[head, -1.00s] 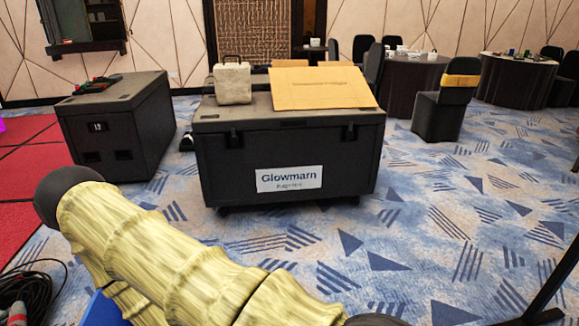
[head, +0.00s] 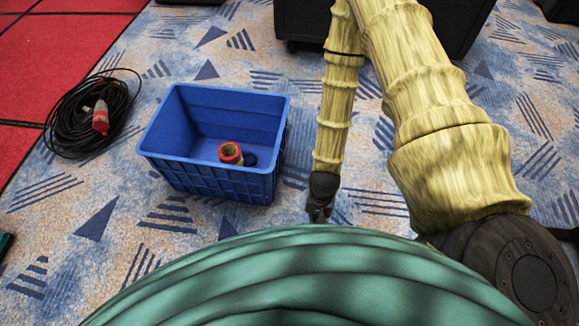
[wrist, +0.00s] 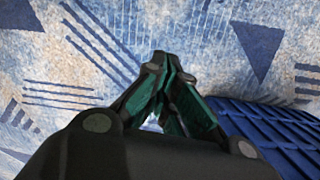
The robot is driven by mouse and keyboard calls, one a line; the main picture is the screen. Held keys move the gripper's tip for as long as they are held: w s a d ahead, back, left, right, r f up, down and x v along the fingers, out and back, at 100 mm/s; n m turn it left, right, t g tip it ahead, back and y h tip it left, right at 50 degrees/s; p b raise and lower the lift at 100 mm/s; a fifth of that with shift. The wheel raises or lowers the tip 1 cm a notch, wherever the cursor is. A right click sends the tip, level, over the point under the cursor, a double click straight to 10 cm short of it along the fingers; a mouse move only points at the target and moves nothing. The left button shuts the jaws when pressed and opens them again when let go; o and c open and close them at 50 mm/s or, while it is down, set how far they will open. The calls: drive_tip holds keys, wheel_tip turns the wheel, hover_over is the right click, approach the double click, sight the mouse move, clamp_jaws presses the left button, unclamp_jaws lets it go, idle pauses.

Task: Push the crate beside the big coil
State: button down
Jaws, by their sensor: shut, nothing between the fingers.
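The blue crate (head: 215,180) stands upright on the patterned carpet, left of centre in the head view. It also shows at the right in the wrist view (wrist: 275,138). The big coil (head: 88,115) of black cable, with a red and grey plug on it, lies left of the crate, with a strip of carpet between them. My gripper (head: 317,212) points down low over the carpet on the crate's right side. Its fingers are together and empty in the wrist view (wrist: 160,65). Whether it touches the crate I cannot tell; a gap shows in the head view.
A reddish ring-shaped roll (head: 231,153) and a small dark thing lie in the crate. Red flooring (head: 50,50) borders the carpet at the left, partly under the coil. A black case (head: 300,22) stands behind my arm. Carpet in front of the crate is clear.

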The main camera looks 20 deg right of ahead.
drive_tip(key=w+d+f+m+t+y+b, duration=0.2)
drive_tip(key=w+d+f+m+b, duration=0.25)
drive_tip(key=w, duration=0.45)
drive_tip(key=w+d+f+m+t+y+b, duration=0.1)
drive_tip(key=w+d+m+t+y+b, duration=0.1)
drive_tip(key=w+d+m+b, duration=0.4)
drive_tip(key=w+d+f+m+t+y+b, duration=0.25)
drive_tip(key=w+m, duration=0.35)
drive_tip(key=w, duration=0.5)
drive_tip(key=w+a+r+b+x, duration=0.1)
drive_tip(key=r+b+x, duration=0.1)
drive_tip(key=b+x, duration=0.5)
drive_tip(key=shift+b+x, duration=0.4)
drive_tip(key=shift+x, duration=2.55)
drive_tip(key=shift+a+r, duration=0.1)
